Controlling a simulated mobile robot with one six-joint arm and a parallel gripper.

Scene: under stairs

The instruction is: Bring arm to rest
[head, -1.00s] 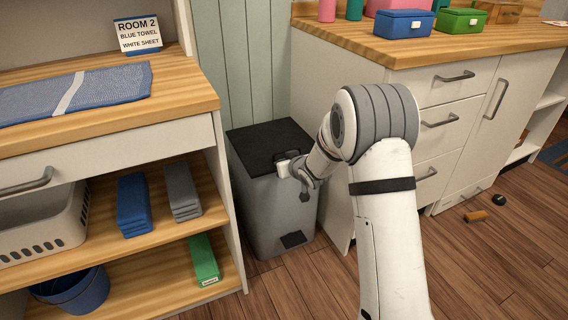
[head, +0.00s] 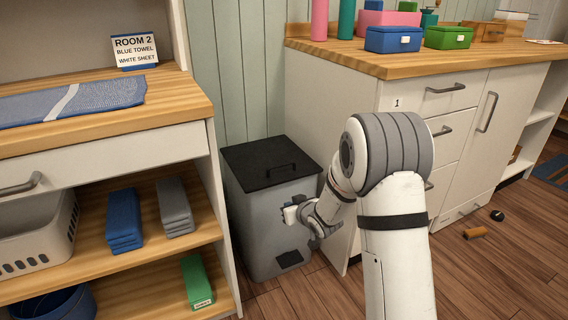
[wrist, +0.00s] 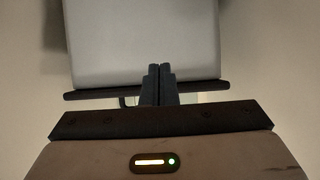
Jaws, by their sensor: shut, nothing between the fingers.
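My arm reaches up from the bottom of the head view and bends down at its grey-banded joint. My gripper (head: 287,213) is in front of the upper right of the grey bin (head: 262,235); I cannot tell whether it touches it. In the wrist view my gripper's dark fingers (wrist: 158,85) are together, with nothing between them. Beyond them is a pale grey panel with a dark edge, which looks like the bin (wrist: 140,42). The bin's black lid (head: 268,162) is down.
A shelf unit (head: 176,141) on the left holds a blue towel, folded cloths and a basket. A drawer cabinet (head: 385,102) stands close on the right, with boxes on top. A brown cylinder (head: 474,232) and a small dark round thing (head: 497,215) lie on the floor.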

